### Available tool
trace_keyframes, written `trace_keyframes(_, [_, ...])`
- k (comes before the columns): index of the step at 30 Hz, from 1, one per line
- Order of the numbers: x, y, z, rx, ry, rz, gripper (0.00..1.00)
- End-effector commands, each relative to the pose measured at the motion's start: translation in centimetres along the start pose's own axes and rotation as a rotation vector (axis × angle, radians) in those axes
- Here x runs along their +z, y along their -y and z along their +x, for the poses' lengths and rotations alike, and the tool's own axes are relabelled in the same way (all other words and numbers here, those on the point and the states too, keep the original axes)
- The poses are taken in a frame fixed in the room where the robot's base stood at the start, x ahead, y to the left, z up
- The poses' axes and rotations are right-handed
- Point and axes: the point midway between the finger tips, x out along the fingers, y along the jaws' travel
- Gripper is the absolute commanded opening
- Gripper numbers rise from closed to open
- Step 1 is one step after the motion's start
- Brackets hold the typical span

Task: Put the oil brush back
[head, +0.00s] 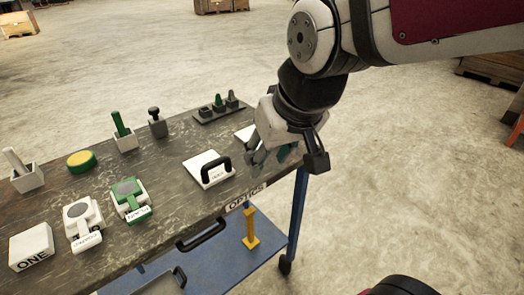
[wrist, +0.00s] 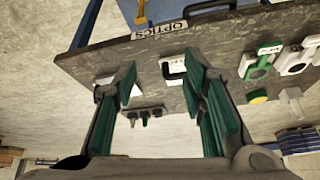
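No label marks the oil brush, so I cannot tell which piece it is. Upright handled pieces stand along the table's far side: a green handle in a white holder (head: 123,135), a white handle in a white holder (head: 24,171), and a black knob on a grey block (head: 157,124). My gripper (head: 268,158) is over the right end of the table, well right of these pieces. In the head view the fingers partly hide a white plate (head: 244,134).
The worn table (head: 175,155) also holds a black-handled white plate (head: 209,168), a rack of small pieces (head: 218,110), a yellow disc (head: 81,161), white and green devices (head: 131,199) and a box marked ONE (head: 31,247). A yellow piece (head: 250,231) stands on the blue lower shelf.

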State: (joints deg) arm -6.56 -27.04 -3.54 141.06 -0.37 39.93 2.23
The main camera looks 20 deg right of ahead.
Motion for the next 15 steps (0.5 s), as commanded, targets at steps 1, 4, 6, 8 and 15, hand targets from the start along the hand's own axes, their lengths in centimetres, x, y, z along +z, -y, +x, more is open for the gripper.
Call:
trace_keyframes(1, [2.6,-0.5,-1.4,0.009,0.041,0.007,0.38])
trace_keyframes(4, [7.3,-0.9,-3.3,0.022,0.135,0.011,0.38])
trace_keyframes(6, [9.9,-1.1,-4.3,0.029,0.187,0.015,0.38])
trace_keyframes(8, [11.6,-1.1,-4.9,0.034,0.223,0.017,0.38])
trace_keyframes(15, [13.9,-1.1,-5.7,0.039,0.275,0.018,0.38])
